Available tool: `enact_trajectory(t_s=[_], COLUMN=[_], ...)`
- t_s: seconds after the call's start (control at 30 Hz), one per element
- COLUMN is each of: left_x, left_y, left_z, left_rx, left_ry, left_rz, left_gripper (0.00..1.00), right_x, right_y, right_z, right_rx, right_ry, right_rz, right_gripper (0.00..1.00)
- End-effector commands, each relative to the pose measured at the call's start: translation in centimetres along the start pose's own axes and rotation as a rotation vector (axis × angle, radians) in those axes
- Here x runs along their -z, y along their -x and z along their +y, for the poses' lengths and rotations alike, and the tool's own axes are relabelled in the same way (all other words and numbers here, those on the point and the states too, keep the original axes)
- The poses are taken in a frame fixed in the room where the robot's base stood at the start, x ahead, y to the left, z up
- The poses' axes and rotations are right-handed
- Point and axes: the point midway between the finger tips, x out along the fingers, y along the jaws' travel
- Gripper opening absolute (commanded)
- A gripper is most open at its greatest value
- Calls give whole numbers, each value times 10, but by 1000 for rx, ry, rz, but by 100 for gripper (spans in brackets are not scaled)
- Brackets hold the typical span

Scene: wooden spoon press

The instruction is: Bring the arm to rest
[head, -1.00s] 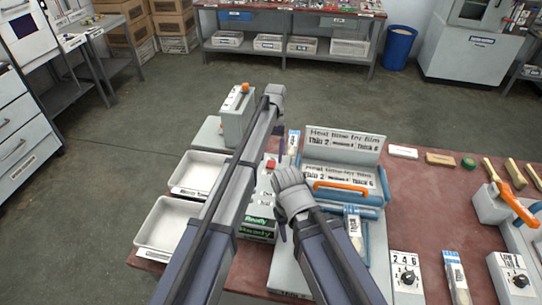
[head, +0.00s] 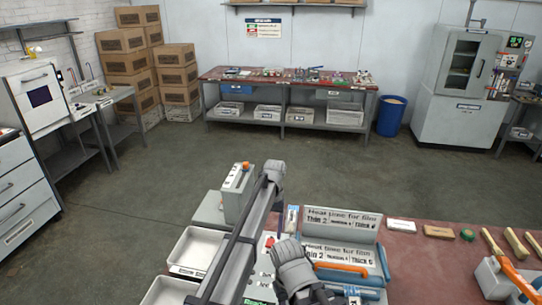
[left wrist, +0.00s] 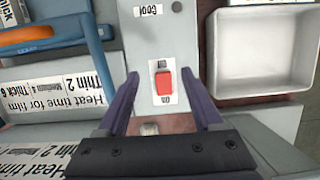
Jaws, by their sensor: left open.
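My left arm comes in from the bottom left in the head view and reaches past the white trays; its jaws are hidden there behind the arm. In the left wrist view my left gripper (left wrist: 160,78) is open. Its two dark fingers stand either side of a red switch (left wrist: 165,80) on a grey panel, with nothing held between them. I cannot tell whether the fingers touch the panel.
The sealer (head: 340,228) with its orange handle (head: 342,267) stands right of my arms. A white tray (head: 195,246) and a grey box (head: 238,190) are on the left. A blue bin (head: 391,115) stands by the back bench (head: 290,80). The floor between is clear.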

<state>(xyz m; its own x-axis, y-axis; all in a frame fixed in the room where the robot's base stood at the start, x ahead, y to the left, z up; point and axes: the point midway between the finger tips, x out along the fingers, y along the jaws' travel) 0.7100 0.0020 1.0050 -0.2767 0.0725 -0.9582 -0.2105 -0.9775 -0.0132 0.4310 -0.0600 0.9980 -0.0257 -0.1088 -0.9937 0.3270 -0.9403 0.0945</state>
Motion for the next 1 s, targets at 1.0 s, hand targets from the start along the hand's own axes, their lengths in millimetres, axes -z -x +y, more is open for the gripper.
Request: enact_trajectory(t_s=[1.0], left_x=[-270], left_y=[-89], left_z=[2], left_rx=[102], left_ry=[-107], left_rz=[237], left_gripper=[68], right_x=[0], right_y=[-1], right_z=[0], right_rx=[0], right_ry=[0], right_rz=[0], right_gripper=[50])
